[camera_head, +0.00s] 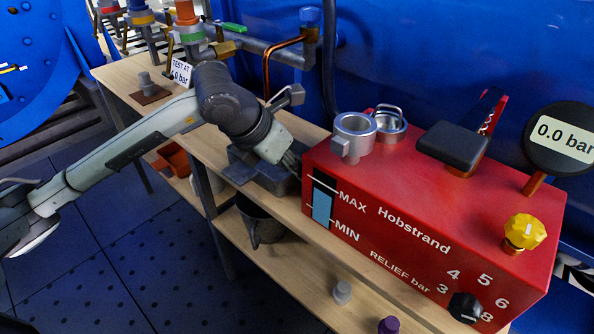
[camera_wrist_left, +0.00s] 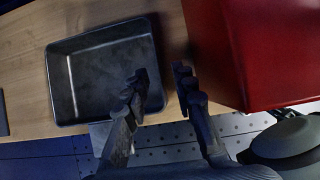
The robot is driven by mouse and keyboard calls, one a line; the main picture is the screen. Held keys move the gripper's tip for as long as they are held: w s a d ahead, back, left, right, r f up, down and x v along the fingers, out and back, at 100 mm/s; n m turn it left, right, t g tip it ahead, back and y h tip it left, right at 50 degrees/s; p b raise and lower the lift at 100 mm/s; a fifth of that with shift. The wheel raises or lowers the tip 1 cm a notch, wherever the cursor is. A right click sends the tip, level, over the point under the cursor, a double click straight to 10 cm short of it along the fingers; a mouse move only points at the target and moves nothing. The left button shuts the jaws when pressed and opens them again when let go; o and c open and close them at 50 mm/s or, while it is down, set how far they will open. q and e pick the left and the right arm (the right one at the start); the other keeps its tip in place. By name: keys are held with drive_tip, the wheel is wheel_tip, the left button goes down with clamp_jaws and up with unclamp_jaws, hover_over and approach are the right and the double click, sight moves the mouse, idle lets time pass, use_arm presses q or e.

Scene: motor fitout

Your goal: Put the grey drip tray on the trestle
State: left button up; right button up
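The grey drip tray (camera_head: 268,181) sits on the wooden bench top beside the left end of the red box. In the left wrist view the tray (camera_wrist_left: 100,82) is a shallow, empty rectangular pan lying flat on the wood. My left gripper (camera_head: 292,160) is low over the tray's end nearest the red box. In the left wrist view its fingers (camera_wrist_left: 163,88) are apart, one over the tray's inside and one outside its right wall. I cannot tell whether they touch the wall. My right gripper is not in view. I cannot tell which surface is the trestle.
The red box (camera_head: 400,215) stands close to the gripper, with a metal cup (camera_head: 354,135) and a gauge on top. A dark jug (camera_head: 260,222) is on the lower shelf. Valves and pipes line the back. A sign (camera_head: 181,72) stands at the bench's left part.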

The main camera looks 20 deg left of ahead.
use_arm(q)
drive_tip(key=v, duration=0.8)
drive_tip(key=shift+r, duration=0.15)
idle(1.0)
